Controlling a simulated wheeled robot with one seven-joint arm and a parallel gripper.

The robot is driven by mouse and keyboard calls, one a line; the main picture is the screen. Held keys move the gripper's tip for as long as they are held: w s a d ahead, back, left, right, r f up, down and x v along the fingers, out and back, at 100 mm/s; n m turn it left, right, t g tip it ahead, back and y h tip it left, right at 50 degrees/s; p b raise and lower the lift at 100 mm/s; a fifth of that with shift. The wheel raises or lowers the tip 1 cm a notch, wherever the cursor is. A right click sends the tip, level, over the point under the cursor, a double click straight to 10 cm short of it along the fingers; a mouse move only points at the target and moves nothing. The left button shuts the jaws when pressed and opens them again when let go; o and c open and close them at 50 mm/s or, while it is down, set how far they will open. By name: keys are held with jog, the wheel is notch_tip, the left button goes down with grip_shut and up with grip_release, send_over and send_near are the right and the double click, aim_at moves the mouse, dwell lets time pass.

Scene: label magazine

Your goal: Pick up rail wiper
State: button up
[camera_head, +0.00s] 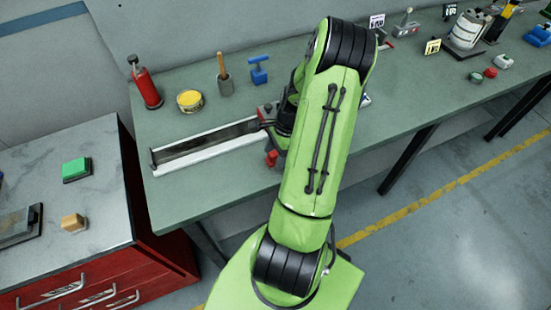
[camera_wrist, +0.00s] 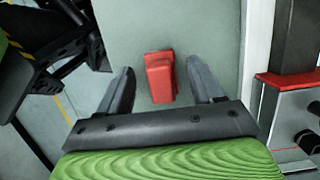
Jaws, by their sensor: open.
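A small red block-like piece (camera_wrist: 160,78), which I take to be the rail wiper, stands on the green bench top. It also shows in the head view (camera_head: 271,158), just in front of the right end of the long rail. My gripper (camera_wrist: 161,66) is open above it, with one dark finger on each side of the red piece in the wrist view. Gaps show between the piece and both fingers, and I cannot tell the height between them. In the head view my own arm hides most of the gripper.
The long rail (camera_head: 208,148), with a dark channel and pale front, lies left of my gripper. Behind it stand a red bottle (camera_head: 146,88), yellow tin (camera_head: 190,100), wooden-handled tool (camera_head: 224,80) and blue-handled tool (camera_head: 259,71). The bench front left of my arm is clear.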

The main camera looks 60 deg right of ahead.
aim_at(274, 153)
jog(key=shift+x, duration=0.8)
jog(key=shift+c, duration=0.5)
jog(key=shift+d, duration=0.1)
jog(key=c, duration=1.1)
jog(key=shift+o, duration=0.2)
notch_tip(274, 153, up, 10)
jog(key=shift+r+p, duration=0.1)
jog(key=shift+p, duration=0.55)
